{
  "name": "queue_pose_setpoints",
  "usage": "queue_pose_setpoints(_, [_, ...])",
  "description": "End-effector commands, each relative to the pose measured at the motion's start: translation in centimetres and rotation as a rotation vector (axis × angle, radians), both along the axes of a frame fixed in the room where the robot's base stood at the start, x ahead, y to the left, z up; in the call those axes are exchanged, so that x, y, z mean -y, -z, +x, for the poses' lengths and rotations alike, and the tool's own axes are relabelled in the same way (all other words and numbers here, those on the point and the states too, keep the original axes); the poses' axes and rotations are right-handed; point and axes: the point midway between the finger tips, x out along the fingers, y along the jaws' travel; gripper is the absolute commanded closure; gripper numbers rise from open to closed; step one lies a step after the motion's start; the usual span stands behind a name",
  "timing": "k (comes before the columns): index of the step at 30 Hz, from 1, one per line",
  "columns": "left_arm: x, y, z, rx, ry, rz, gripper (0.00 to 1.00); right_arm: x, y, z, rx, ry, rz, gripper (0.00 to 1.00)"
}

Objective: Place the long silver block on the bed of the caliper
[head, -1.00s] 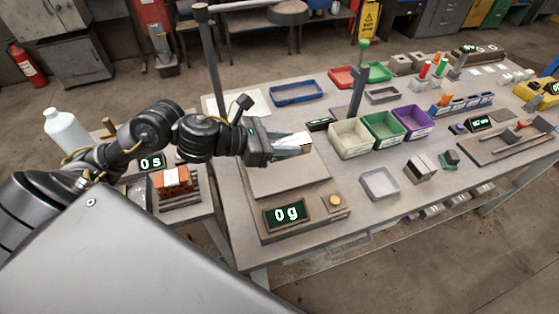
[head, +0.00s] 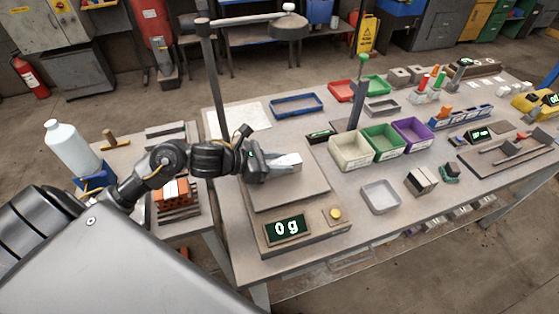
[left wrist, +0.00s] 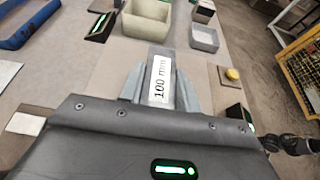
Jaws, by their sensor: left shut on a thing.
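My left gripper (head: 279,164) is shut on the long silver block (head: 290,159) and holds it over the plate of the scale (head: 283,204). In the left wrist view the block (left wrist: 158,84) lies between the two grey fingers, with a white "100 mm" label facing up. The gap between block and plate is hard to judge. A flat board with long bars and a dark tool (head: 512,149) lies at the right of the table beside a small green-lit display (head: 480,134); it looks like the caliper, but its bed is too small to make out.
The scale display (head: 287,228) reads 0 g. Cream, green and purple bins (head: 350,150) and a post with a green top (head: 357,95) stand mid-table. A grey tray (head: 380,197) and a block stack (head: 421,180) lie in front. A lamp pole (head: 212,80) rises behind the arm.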

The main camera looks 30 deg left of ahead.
Motion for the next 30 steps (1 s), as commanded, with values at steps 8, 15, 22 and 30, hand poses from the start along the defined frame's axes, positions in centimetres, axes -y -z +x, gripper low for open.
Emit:
queue_pose_setpoints(8, [-0.01,0.38,0.05,0.005,0.0,0.0,1.0,0.14,-0.23,-0.01,-0.001,0.0,-0.001,0.64])
queue_pose_setpoints(15, [0.0,0.86,0.01,0.003,0.0,0.002,0.66,0.13,0.3,-0.04,-0.001,0.0,-0.001,0.64])
queue_pose_setpoints(22, [0.0,0.75,0.0,0.002,0.0,0.001,0.46,0.1,0.17,-0.07,-0.002,-0.001,-0.001,0.64])
queue_pose_setpoints(30, [0.0,0.42,0.0,0.002,0.0,0.001,0.46,-0.1,-0.23,-0.09,-0.002,0.0,0.001,0.64])
